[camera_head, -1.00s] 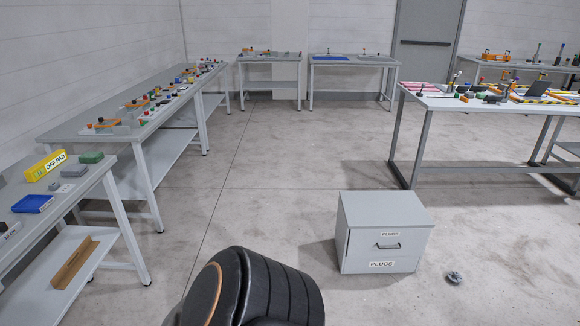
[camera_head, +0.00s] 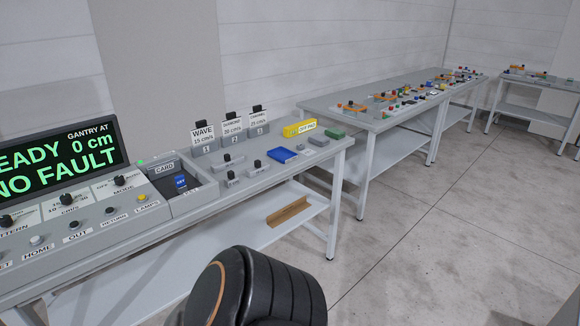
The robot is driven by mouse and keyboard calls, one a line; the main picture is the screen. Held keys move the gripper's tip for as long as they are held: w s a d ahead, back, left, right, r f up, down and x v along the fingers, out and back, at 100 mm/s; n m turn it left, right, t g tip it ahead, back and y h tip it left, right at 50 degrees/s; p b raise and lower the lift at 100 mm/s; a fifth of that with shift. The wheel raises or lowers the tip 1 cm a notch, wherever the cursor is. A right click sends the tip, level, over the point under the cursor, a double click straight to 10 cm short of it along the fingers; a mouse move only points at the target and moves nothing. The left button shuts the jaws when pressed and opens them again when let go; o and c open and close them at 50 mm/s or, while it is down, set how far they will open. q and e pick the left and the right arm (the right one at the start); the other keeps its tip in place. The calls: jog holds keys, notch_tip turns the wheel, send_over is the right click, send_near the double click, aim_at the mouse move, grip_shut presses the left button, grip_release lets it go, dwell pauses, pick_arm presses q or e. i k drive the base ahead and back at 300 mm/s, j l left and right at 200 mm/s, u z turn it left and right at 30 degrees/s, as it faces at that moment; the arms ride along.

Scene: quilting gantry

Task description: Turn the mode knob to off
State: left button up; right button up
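The mode knob (camera_head: 119,181) is a small black knob on a white plate labelled MODE, on the sloped grey control panel (camera_head: 100,245) at the left. Its pointer direction is too small to read. The display (camera_head: 60,160) above the panel reads READY, 0 cm, NO FAULT in green, cut off at the left edge. Neither of my grippers shows in the view.
A blue key-like piece (camera_head: 181,182) sits in the card bay. A long table (camera_head: 375,120) stands beyond. The floor at right is clear.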

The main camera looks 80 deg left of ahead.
aim_at(118, 180)
jog(key=u, duration=3.85)
